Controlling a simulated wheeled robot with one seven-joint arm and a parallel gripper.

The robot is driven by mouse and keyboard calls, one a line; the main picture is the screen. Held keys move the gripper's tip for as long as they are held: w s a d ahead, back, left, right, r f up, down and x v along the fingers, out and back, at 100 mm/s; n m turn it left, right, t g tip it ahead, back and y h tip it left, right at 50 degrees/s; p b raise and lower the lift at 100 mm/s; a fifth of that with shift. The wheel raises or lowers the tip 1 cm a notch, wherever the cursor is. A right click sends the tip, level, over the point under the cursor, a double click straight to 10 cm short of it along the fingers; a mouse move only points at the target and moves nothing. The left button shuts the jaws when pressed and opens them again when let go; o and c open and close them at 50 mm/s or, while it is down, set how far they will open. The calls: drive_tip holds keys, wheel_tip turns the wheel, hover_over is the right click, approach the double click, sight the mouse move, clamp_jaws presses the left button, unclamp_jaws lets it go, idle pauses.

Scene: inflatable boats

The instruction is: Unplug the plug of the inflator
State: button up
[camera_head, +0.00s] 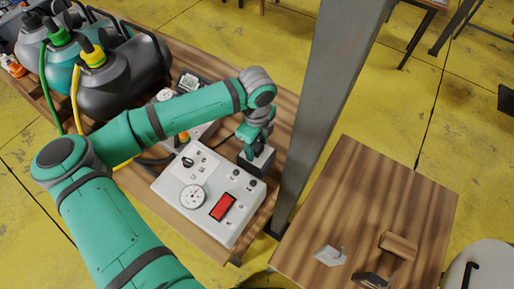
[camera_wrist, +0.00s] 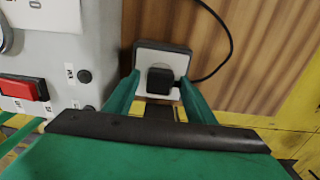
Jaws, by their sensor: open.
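The inflator is a pale grey box (camera_head: 180,215) with a red switch and a round dial, on the wooden table. It fills the left side of the wrist view (camera_wrist: 60,55). Beside it is a socket block (camera_wrist: 148,55) with a light face. The black plug (camera_wrist: 160,78) sits in this socket, and a thin black cable runs off to its upper right. My gripper (camera_wrist: 159,84) is open, with one teal finger on each side of the plug; I cannot tell whether they touch it.
A grey post (camera_head: 325,90) stands close to the right of my gripper. Several canisters with hoses (camera_head: 105,75) stand at the table's upper left. A second wooden table (camera_head: 375,190) to the right holds small metal and wooden pieces.

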sight(257, 146)
idle(0.8)
clamp_jaws()
drive_tip(key=shift+r, duration=3)
